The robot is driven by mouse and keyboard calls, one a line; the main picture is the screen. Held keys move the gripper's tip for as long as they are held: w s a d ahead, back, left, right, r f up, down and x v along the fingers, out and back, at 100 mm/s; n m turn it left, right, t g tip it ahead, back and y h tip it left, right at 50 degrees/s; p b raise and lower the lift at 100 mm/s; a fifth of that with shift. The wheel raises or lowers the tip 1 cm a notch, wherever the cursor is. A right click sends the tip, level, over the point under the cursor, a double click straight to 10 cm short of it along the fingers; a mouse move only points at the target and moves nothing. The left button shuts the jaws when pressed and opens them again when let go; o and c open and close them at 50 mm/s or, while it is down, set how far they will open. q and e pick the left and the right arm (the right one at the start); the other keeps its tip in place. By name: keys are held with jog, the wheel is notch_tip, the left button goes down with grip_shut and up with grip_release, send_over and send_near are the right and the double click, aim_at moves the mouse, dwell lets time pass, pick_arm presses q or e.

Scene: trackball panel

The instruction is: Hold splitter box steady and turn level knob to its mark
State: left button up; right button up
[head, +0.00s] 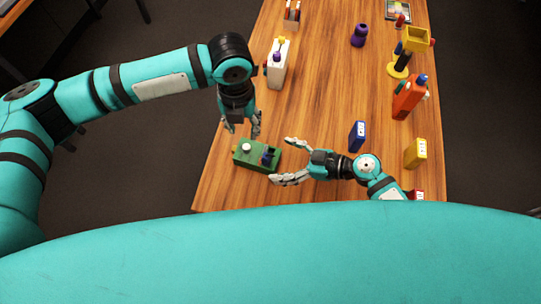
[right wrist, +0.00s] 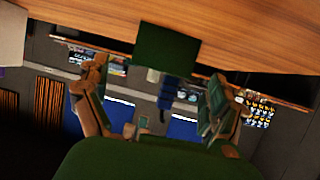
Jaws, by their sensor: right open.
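The green splitter box (head: 243,160) lies near the table's left front edge. A white round knob (head: 247,147) and a dark blue knob (head: 268,154) stand on top; I cannot tell which is the level knob or see its mark. My left gripper (head: 242,130) points down just behind the box, fingers apart and empty. My right gripper (head: 284,161) is open at the box's right side, fingers spread towards it. In the right wrist view, the box's green side (right wrist: 167,47) and the blue knob (right wrist: 170,92) show between the fingers (right wrist: 157,108), not clearly touched.
A blue block (head: 357,136) stands right of my right gripper, a yellow block (head: 415,153) farther right. A white box (head: 278,65) stands behind my left gripper. An orange box (head: 407,97) and a purple object (head: 359,35) are farther back. The middle of the table is clear.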

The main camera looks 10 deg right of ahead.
aim_at(275, 159)
jog(key=shift+x, duration=2.3)
